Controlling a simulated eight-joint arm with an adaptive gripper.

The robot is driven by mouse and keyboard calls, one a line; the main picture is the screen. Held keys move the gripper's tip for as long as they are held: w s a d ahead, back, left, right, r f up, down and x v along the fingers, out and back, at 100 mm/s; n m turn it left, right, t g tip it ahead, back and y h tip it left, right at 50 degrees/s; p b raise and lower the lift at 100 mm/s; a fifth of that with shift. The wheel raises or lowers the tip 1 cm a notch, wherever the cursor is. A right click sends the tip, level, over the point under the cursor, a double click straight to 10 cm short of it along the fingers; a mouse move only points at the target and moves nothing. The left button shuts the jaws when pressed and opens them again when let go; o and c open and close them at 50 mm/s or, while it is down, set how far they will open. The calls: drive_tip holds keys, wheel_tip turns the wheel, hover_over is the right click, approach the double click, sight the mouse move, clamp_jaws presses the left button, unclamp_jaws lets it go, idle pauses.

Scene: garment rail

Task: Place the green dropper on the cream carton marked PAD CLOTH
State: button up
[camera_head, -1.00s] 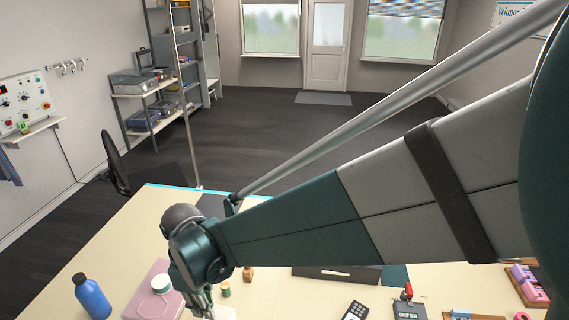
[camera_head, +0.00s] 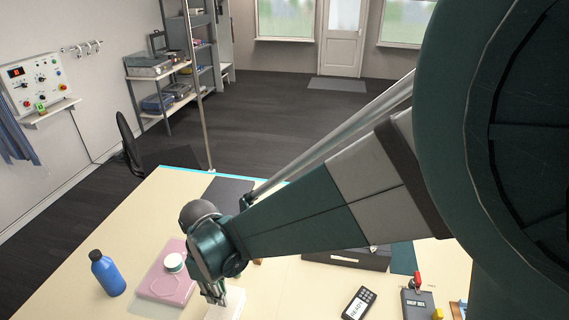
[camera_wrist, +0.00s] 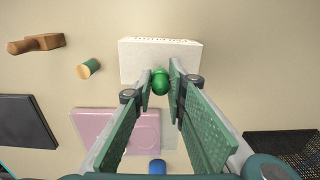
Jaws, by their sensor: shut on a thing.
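My gripper (camera_head: 215,293) points down over the table in the head view. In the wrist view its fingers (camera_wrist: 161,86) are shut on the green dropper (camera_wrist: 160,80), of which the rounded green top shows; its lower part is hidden. A pale cream carton (camera_wrist: 135,62) lies beyond and below the fingertips in the wrist view, with small unreadable marks along its far edge. The carton also shows beside the gripper in the head view (camera_head: 230,305). The dropper overlaps the carton's near edge in the wrist view; I cannot tell if they touch.
A pink case (camera_head: 165,285) with a white-lidded round jar (camera_head: 174,262) is left of the gripper, and a blue bottle (camera_head: 106,274) farther left. A wooden piece (camera_wrist: 35,44) and a small cylinder (camera_wrist: 88,68) lie near the carton. A black handheld meter (camera_head: 359,303) is to the right.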

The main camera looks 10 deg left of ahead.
drive_tip(key=shift+f, duration=0.15)
drive_tip(key=o, duration=0.7)
drive_tip(key=shift+c, duration=0.2)
wheel_tip(320, 180, up, 12)
drive_tip(key=shift+r, duration=0.2)
drive_tip(key=shift+w, duration=0.1)
idle(0.8)
